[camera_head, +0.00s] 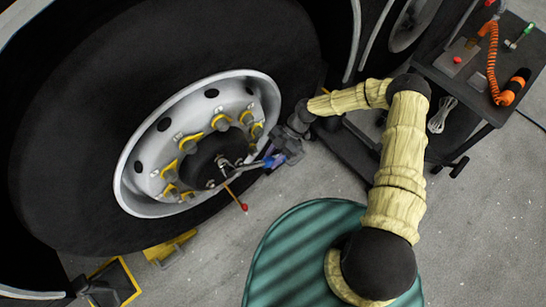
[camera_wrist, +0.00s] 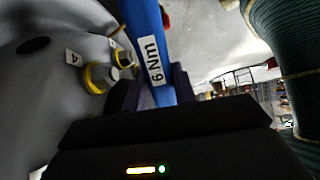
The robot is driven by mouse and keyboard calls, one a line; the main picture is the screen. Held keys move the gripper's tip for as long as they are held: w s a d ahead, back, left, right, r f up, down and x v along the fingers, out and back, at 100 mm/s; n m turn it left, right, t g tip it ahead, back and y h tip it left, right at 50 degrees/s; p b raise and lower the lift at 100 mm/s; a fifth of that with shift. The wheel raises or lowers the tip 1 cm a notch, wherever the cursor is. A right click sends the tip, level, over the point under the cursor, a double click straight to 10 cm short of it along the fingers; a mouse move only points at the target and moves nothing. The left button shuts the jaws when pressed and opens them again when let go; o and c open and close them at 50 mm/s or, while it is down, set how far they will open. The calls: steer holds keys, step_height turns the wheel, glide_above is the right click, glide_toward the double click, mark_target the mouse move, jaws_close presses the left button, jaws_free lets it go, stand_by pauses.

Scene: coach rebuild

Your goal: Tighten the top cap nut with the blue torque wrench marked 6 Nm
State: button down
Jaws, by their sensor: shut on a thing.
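My gripper (camera_head: 277,156) is at the right side of the wheel hub and is shut on the blue torque wrench (camera_head: 268,162). In the wrist view my gripper (camera_wrist: 159,88) has its dark fingers on both sides of the blue wrench handle (camera_wrist: 143,22), and its white label reads 6 Nm. The wrench's metal end reaches left to the black hub (camera_head: 204,158), where small bright cap fittings (camera_head: 222,162) show. I cannot tell whether the wrench end is seated on a cap nut, or which one is the top nut.
Yellow-marked wheel nuts (camera_head: 221,121) ring the hub inside the silver rim (camera_head: 128,160). A thin orange rod with a red tip (camera_head: 243,206) sticks out below the hub. A dark tool cart (camera_head: 470,100) with an orange coiled cord (camera_head: 493,70) stands at upper right. Yellow chocks (camera_head: 170,248) lie below the tyre.

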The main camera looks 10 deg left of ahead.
steer(key=shift+s+d+f, duration=0.1)
steer(key=shift+s+f, duration=0.05)
steer(key=shift+s, duration=0.1)
steer(key=shift+s+d+p, duration=0.5)
steer(key=shift+s+d, duration=0.4)
steer(key=shift+d, duration=0.2)
steer(key=shift+s+d+p, duration=0.5)
steer(key=shift+s+d, duration=0.35)
steer(key=shift+d, duration=0.2)
steer(key=shift+w, duration=0.1)
